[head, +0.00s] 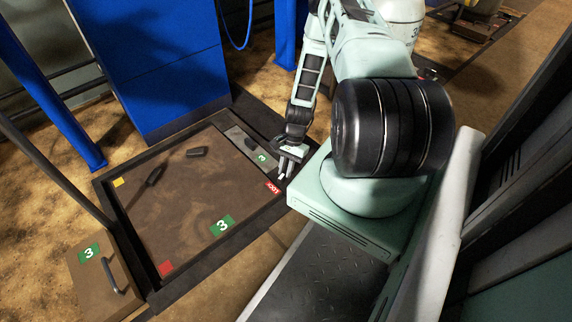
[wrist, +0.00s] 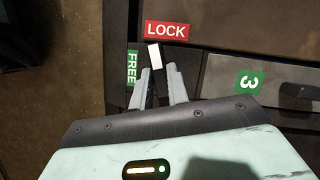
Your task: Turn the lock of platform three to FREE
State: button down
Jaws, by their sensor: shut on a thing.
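The lock of platform three is a dark lever with a white tip (wrist: 154,56). In the wrist view the tip points up, close below the left part of the red LOCK label (wrist: 166,30). The green FREE label (wrist: 132,67) is to the left of the lever. My gripper (wrist: 160,75) is shut on the lever, with a grey finger on each side and the white tip sticking out beyond them. In the head view my gripper (head: 286,170) is at the right edge of platform three (head: 190,225), beside the red label (head: 273,188). The lever's base is hidden.
The platform bears a green 3 label (head: 222,226), a yellow square (head: 118,183), a red square (head: 166,267) and dark pieces. A grey panel marked 3 (head: 245,145) is next to my gripper. A box with a handle (head: 103,272) stands at left; a blue column (head: 160,60) rises behind.

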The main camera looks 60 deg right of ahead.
jog(key=n+p, duration=0.1)
jog(key=n, duration=0.1)
jog(key=n+g+p, duration=0.1)
jog(key=shift+w+r+n+h, duration=0.1)
jog(key=shift+r+n+h, duration=0.1)
jog(key=shift+n+h, duration=0.15)
jog(key=n+p, duration=0.1)
jog(key=n, duration=0.1)
jog(key=n+g+p, duration=0.1)
jog(key=shift+w+n+g+h, duration=0.1)
jog(key=shift+n+g+h, duration=0.2)
jog(key=shift+n+h, duration=0.05)
jog(key=n+h+p, duration=0.1)
jog(key=n+p, duration=0.1)
jog(key=n, duration=0.1)
jog(key=shift+a+f+n+g, duration=0.1)
jog(key=shift+a+n+g, duration=0.05)
jog(key=shift+n+g, duration=0.2)
jog(key=shift+w+n+g+h+p, duration=0.1)
jog(key=shift+n+g+h+p, duration=0.35)
jog(key=shift+n, duration=1.1)
jog(key=shift+f+n, duration=0.1)
jog(key=shift+n, duration=0.2)
jog(key=c, duration=1.4)
grip_release()
jog(key=shift+o, duration=0.2)
